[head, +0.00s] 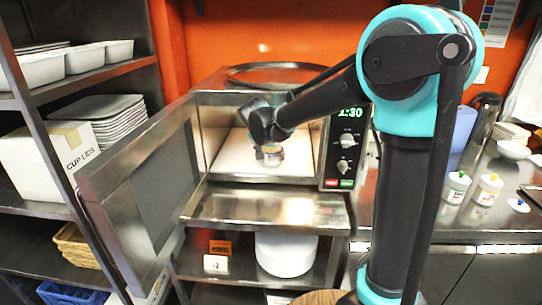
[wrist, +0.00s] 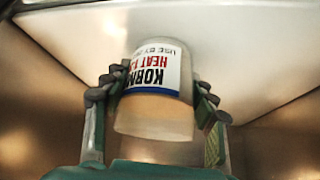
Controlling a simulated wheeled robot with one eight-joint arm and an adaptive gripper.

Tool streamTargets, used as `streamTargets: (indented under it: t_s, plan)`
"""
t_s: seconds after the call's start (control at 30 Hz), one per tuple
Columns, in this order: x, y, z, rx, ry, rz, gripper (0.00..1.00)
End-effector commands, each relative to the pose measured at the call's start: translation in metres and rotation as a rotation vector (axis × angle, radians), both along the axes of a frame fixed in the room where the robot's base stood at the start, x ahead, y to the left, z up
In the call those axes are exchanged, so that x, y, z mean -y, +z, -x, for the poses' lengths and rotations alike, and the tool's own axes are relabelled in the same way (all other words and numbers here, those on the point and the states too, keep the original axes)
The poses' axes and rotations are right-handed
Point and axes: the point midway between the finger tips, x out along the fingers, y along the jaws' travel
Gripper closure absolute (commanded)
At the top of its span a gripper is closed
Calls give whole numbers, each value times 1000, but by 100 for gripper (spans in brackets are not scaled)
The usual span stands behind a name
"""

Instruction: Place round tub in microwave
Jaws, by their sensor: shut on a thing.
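The microwave (head: 330,183) stands on a steel shelf with its door (head: 140,185) swung open to the left and a lit display. My gripper (head: 268,150) is inside the cavity, over the pale floor plate (head: 225,160). It is shut on the round tub (head: 270,160), which is small and mostly hidden by the gripper in the head view. In the wrist view the tub (wrist: 155,122) has a white label reading "KORM... HEAT" and sits between the two fingers (wrist: 158,95). I cannot tell whether the tub touches the floor plate.
A round dark tray (head: 275,74) lies on top of the microwave. A rack with white tubs (head: 85,58), plates and a cardboard box (head: 50,155) stands at left. A counter with small bottles (head: 488,188) is at right. A white container (head: 287,253) sits below.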

Motion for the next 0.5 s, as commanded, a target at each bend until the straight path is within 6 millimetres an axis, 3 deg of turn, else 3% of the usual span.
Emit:
streamTargets:
  t_s: [0.27, 0.3, 0.43, 0.5]
  plan:
    - [0, -2, 0, 1, 0, 0, 82]
    - [0, -2, 0, 0, 0, 0, 39]
    - [0, -2, 0, 0, 0, 0, 23]
    - [0, -2, 0, 0, 0, 0, 22]
